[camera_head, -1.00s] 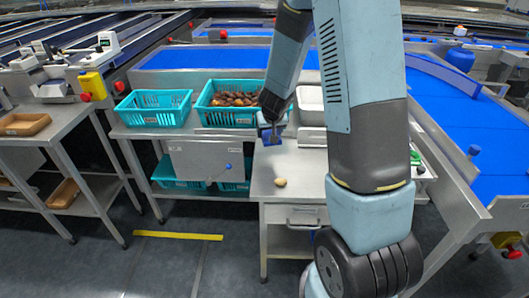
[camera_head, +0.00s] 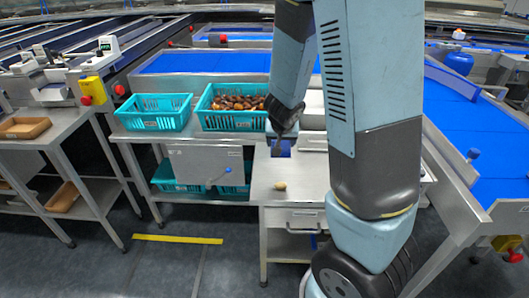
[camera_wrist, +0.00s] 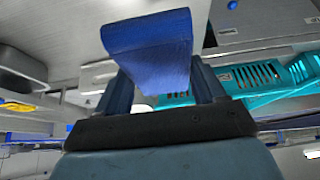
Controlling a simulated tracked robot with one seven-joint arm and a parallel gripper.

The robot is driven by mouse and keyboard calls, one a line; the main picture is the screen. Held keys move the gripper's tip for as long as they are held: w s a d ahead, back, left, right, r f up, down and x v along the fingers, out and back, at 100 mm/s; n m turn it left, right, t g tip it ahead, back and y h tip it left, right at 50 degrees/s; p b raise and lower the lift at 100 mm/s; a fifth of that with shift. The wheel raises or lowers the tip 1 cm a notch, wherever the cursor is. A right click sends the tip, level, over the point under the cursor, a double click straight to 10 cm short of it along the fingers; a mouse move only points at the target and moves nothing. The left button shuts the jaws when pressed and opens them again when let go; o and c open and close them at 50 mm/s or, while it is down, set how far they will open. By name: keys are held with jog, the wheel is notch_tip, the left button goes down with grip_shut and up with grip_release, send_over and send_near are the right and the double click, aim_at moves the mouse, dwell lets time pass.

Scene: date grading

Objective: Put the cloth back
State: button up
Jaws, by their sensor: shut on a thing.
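In the wrist view a folded blue cloth (camera_wrist: 150,45) is held between the two fingers of my gripper (camera_wrist: 160,88). It hangs stiffly across the fingertips. In the head view my gripper (camera_head: 280,140) is shut on the cloth (camera_head: 283,149), above the back left part of the steel worktop (camera_head: 262,185). My arm hides part of the worktop to the right. I cannot tell whether the cloth touches the surface.
A small tan lump (camera_head: 280,186) lies near the worktop's front. Left of my gripper stand a teal crate of dates (camera_head: 228,121) and an empty teal crate (camera_head: 152,123). A blue conveyor belt (camera_head: 480,130) runs at the right. The worktop around the lump is clear.

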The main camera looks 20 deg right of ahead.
jog(key=w+f, duration=0.3)
jog(key=w, duration=0.1)
jog(key=w+a+f, duration=0.1)
jog(key=w+f, duration=0.2)
jog(key=w, duration=0.1)
jog(key=w+f, duration=0.3)
jog(key=w, duration=0.1)
jog(key=shift+w+a, duration=0.2)
jog(key=shift+a, duration=0.15)
jog(key=shift+w+f, duration=0.2)
jog(key=shift+f, duration=1.55)
jog(key=o, duration=1.1)
jog(key=v, duration=1.2)
